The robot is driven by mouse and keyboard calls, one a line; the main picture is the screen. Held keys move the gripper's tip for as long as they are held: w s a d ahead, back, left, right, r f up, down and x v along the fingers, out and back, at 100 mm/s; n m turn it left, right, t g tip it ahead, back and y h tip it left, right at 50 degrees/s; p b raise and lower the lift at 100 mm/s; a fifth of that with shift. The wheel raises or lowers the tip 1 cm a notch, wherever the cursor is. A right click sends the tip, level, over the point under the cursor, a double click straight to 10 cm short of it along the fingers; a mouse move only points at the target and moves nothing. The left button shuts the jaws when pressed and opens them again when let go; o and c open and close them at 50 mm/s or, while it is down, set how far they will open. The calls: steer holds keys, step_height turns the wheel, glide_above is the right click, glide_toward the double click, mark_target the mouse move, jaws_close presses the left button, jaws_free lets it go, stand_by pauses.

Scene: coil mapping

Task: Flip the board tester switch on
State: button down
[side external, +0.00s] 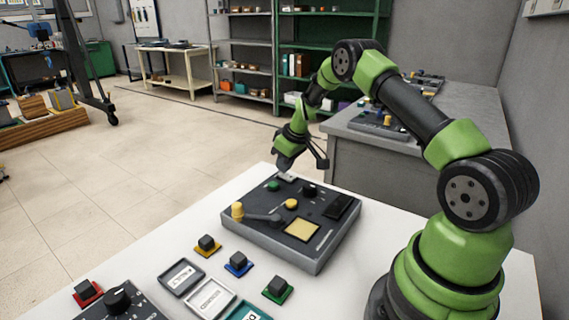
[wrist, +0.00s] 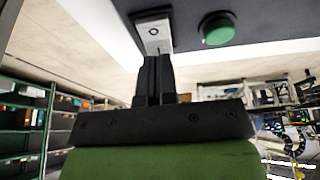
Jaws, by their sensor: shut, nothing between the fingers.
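The board tester (side external: 320,258) is a dark grey panel box on the white table. Near its far corner is a small pale plate (side external: 288,177), close to a green button (side external: 273,185). My gripper (side external: 286,168) is shut and empty, its tips at that plate. In the wrist view the shut fingers (wrist: 155,58) overlap the lower end of the pale plate (wrist: 153,30), which has a round screw-like detail; the green button (wrist: 216,30) is to the right. The switch lever is not clearly visible, and I cannot tell whether the fingers touch anything.
The panel also carries a lever with a yellow knob (side external: 237,210), a black knob (side external: 310,190), a yellow button (side external: 291,203) and a yellow square (side external: 302,230). Coloured blocks, labelled trays and a second dial box (side external: 118,300) lie in front.

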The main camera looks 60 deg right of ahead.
steer(key=shift+w+f, duration=0.15)
steer(key=shift+f, duration=0.2)
stand_by(0.3)
steer(key=shift+s+r, duration=0.2)
steer(key=shift+s, duration=0.6)
steer(key=v, duration=1.4)
steer(key=shift+w, duration=0.35)
steer(key=shift+r, duration=0.15)
